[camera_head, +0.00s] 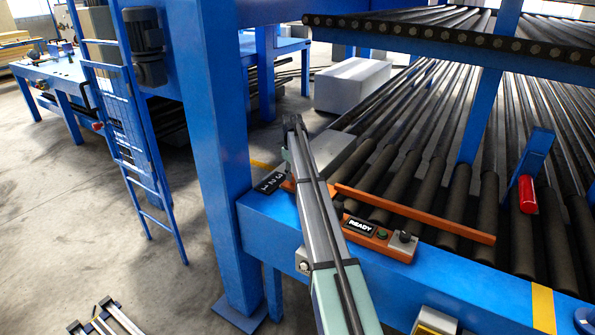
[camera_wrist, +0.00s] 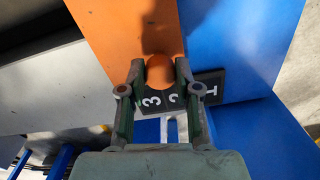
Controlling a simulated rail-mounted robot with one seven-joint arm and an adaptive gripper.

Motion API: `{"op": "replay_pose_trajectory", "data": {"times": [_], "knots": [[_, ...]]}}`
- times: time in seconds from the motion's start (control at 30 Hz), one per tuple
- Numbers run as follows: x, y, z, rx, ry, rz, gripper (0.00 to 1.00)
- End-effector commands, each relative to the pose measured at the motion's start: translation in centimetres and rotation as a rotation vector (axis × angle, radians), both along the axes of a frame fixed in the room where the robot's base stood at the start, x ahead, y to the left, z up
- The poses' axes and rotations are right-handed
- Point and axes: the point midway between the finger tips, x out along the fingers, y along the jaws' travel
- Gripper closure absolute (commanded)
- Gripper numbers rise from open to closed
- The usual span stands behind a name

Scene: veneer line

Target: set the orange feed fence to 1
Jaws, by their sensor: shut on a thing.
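The orange feed fence (camera_head: 415,214) runs along the near end of the rollers, partly hidden behind my arm. In the wrist view the fence (camera_wrist: 120,30) ends in a rounded orange knob (camera_wrist: 165,75). My gripper (camera_wrist: 160,68) is shut on this end, one finger on each side. The black number plate (camera_wrist: 190,88) lies beside it with white 3, 2 and 1; the knob is nearest 3 and 2, away from 1. The plate also shows in the head view (camera_head: 271,180), left of my arm. My fingertips are hidden in the head view.
An orange control box with a READY sign (camera_head: 360,227) and a grey knob (camera_head: 402,242) sits on the blue frame right of my arm. A red cylinder (camera_head: 527,194) stands further right. A blue post (camera_head: 215,150) rises close on the left.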

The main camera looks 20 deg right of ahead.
Motion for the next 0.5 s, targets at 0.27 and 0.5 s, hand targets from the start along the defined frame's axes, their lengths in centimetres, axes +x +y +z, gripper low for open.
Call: {"op": "replay_pose_trajectory", "data": {"times": [0.27,0.5], "knots": [[-3.8,5.2,-0.1,0.002,0.003,0.001,1.0],[-3.8,5.5,-0.2,0.005,0.006,0.0,1.0]]}}
